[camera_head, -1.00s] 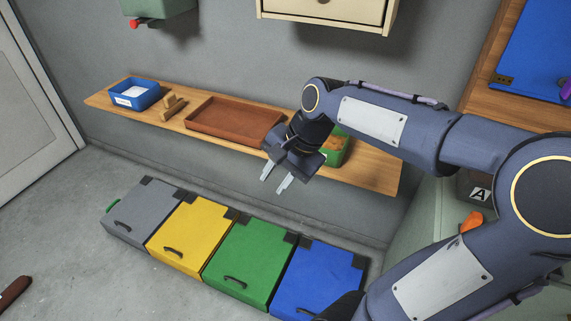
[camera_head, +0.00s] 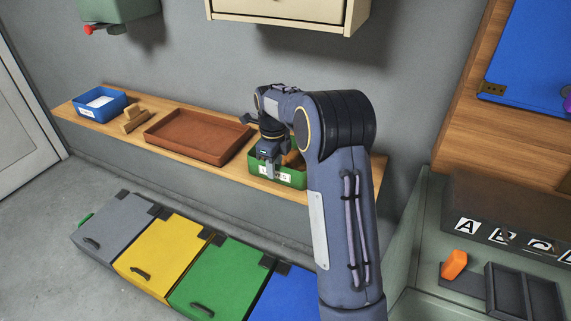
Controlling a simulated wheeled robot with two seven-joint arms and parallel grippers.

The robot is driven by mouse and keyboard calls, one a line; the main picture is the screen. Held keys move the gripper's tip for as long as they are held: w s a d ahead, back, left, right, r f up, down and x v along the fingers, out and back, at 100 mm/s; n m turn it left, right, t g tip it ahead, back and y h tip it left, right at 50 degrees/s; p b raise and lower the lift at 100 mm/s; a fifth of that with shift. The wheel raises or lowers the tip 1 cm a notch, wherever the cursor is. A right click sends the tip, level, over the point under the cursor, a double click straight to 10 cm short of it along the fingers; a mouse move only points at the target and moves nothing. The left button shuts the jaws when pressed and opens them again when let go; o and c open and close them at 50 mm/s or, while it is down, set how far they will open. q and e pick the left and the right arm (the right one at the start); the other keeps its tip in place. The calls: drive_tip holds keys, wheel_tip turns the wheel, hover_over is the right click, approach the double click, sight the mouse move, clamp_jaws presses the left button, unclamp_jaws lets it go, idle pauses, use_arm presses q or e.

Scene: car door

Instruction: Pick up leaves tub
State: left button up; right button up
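The leaves tub (camera_head: 290,180) is a green open box with a white label on its front, standing on the right part of the wooden shelf. Brown contents show inside it. My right gripper (camera_head: 270,165) points down at the tub's front wall, left of its middle. One finger hangs in front of the wall and covers part of the label. The other finger is hidden, so I cannot tell whether the jaws are closed on the wall. My arm hides the tub's right end. My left gripper is not in view.
On the shelf (camera_head: 226,178) are a brown tray (camera_head: 198,135), a wooden brush-like piece (camera_head: 135,118) and a blue tub (camera_head: 98,103). Lidded bins in grey, yellow, green (camera_head: 220,278) and blue stand below. A cream cabinet (camera_head: 285,8) hangs above. A workbench is at right.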

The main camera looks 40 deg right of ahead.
sight(275, 181)
drive_tip(key=shift+f, duration=1.55)
drive_tip(key=shift+c, duration=0.4)
clamp_jaws()
drive_tip(key=shift+r, duration=0.1)
